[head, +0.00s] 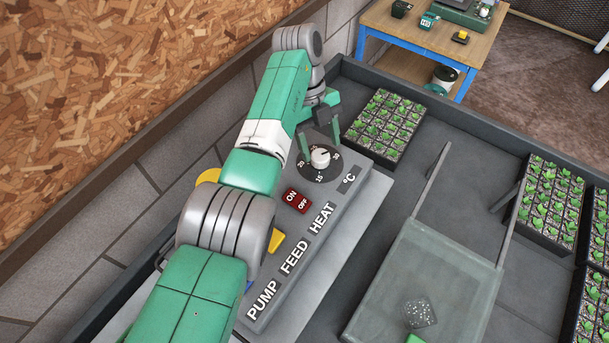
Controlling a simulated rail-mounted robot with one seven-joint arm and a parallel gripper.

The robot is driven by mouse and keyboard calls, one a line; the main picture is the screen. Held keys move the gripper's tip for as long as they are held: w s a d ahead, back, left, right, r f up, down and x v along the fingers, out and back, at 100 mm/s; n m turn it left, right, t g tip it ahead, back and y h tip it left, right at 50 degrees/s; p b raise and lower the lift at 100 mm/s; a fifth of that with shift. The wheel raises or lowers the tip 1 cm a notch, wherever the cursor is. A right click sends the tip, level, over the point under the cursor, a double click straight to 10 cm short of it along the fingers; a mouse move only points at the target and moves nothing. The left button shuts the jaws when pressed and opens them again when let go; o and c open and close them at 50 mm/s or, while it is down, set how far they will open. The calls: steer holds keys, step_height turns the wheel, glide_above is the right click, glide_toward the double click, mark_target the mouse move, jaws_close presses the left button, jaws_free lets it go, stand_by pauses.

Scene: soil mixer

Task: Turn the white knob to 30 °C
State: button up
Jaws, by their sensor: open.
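The white knob (320,158) stands on a round black dial (317,176) at the far end of the grey control panel (352,165). Small white numbers ring the dial; the far ones are partly hidden by my gripper. I cannot tell which number the knob points at. A "°C" label (349,181) is beside the dial. My gripper (320,146) is open just behind and above the knob, with one finger to its left and one to its right. I cannot tell whether either finger touches it.
A red ON/OFF switch (297,200) and yellow switch (277,240) sit nearer on the panel, by PUMP, FEED and HEAT labels. A seedling tray (385,128) stands close right of my gripper. A clear-lidded bin (425,285) is at right. The brick wall (120,205) runs along the left.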

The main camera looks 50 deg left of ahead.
steer(key=p, duration=0.1)
steer(key=r+p, duration=0.1)
steer(key=shift+s+r+p, duration=0.15)
steer(key=shift+s+p, duration=0.15)
steer(key=shift+s, duration=0.05)
steer(key=s+d+p, duration=0.2)
steer(key=s+p, duration=0.2)
steer(key=s+d+p, duration=0.3)
steer(key=s+p, duration=0.1)
steer(key=p, duration=0.1)
steer(key=s+d+p, duration=0.3)
steer(key=s+p, duration=0.1)
steer(key=p, duration=0.1)
steer(key=shift+s+r, duration=0.15)
steer(key=shift+r, duration=0.05)
steer(key=shift+s+d+f, duration=0.15)
steer(key=shift+s+d, duration=0.1)
steer(key=shift+s, duration=0.05)
